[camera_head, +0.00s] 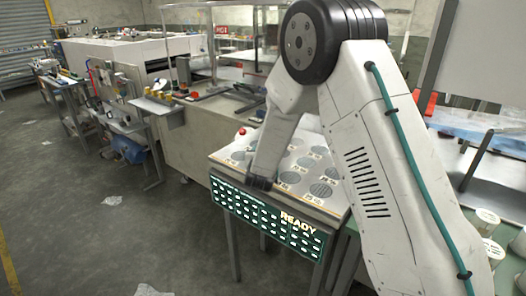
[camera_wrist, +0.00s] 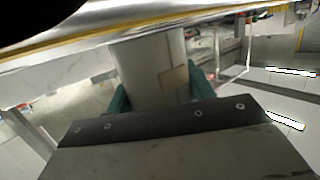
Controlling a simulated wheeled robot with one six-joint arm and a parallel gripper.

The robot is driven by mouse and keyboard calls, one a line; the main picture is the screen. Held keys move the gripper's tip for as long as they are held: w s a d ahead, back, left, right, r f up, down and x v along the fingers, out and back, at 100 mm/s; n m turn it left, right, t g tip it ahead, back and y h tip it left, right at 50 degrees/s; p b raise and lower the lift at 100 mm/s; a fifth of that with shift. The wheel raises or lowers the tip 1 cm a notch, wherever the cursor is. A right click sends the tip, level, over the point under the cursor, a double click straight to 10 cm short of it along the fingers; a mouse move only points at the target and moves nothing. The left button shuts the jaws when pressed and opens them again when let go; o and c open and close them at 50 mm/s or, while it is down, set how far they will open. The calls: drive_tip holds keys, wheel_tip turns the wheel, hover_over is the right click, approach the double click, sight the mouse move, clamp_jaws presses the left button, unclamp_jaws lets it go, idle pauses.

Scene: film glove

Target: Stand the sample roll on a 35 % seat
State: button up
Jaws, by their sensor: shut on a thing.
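The sample roll (camera_wrist: 150,68) is a pale cylinder with a tan label, seen close up in the wrist view. My gripper (camera_wrist: 161,92) has its teal fingers on both sides of the roll and is shut on it. In the head view my arm reaches down to the front of a pale board; the fingers and the held roll are hidden there. The board (camera_head: 333,210) carries several round grey seats, such as one at the front right (camera_head: 321,190) and one nearer the middle (camera_head: 290,177). Labels beside the seats are too small to read.
A dark green panel (camera_head: 262,222) reading READY hangs on the board's front. A small red-and-white object (camera_head: 241,131) shows behind my arm. Pale lidded cylinders (camera_head: 487,217) stand on a bench at right. A long counter (camera_head: 205,120) stands behind. Floor at left is mostly clear.

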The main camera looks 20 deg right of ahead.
drive_tip(key=shift+f, duration=0.1)
drive_tip(key=o, duration=1.1)
drive_tip(key=shift+o, duration=0.2)
